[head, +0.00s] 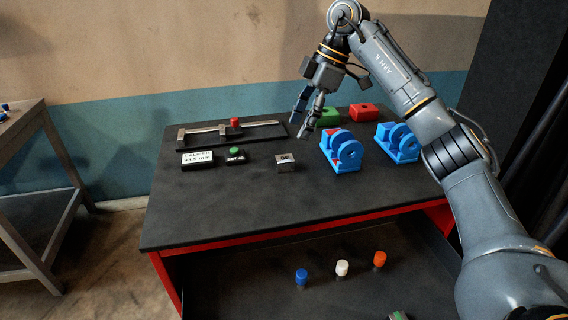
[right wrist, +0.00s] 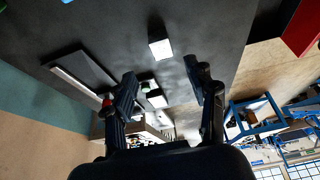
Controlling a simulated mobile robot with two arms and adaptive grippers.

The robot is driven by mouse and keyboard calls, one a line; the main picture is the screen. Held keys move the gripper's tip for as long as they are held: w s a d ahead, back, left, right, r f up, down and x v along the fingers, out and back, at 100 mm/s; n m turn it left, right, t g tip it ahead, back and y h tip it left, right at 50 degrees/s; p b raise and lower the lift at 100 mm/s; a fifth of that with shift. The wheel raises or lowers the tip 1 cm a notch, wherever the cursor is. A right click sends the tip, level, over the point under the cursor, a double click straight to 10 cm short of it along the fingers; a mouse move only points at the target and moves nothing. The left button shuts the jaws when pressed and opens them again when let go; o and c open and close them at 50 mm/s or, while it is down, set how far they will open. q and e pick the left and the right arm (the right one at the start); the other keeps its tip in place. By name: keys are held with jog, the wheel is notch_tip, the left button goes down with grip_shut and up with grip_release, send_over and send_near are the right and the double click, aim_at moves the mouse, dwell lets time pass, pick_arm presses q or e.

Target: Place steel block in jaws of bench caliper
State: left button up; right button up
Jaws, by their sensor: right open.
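The small steel block (head: 285,163) lies on the dark bench top near its middle. In the right wrist view it is a bright square (right wrist: 160,48) beyond the fingertips. The bench caliper (head: 258,133) lies at the back left of the bench, with a long steel bar, a dark base and a red knob (head: 235,122). It also shows at the left in the right wrist view (right wrist: 78,68). My right gripper (head: 304,120) is open and empty, pointing down above the back of the bench, behind and above the block. My left gripper is out of view.
A white-faced display (head: 197,158) and a green-button box (head: 236,156) stand before the caliper. Two blue fixtures (head: 343,151) (head: 398,142), a green block (head: 328,117) and a red block (head: 364,112) stand at right. Blue, white and orange caps sit below. The bench front is clear.

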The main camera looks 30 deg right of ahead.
aim_at(285, 158)
jog(key=x, duration=0.3)
jog(key=shift+f, duration=0.15)
jog(key=p+x, duration=0.1)
jog(key=x, duration=0.3)
jog(key=shift+a+f+p, duration=0.3)
jog(key=shift+f+p, duration=0.05)
jog(key=shift+p, duration=0.05)
jog(key=shift+a+f, duration=0.1)
jog(key=shift+f, duration=0.2)
jog(key=shift+r, duration=0.1)
grip_shut()
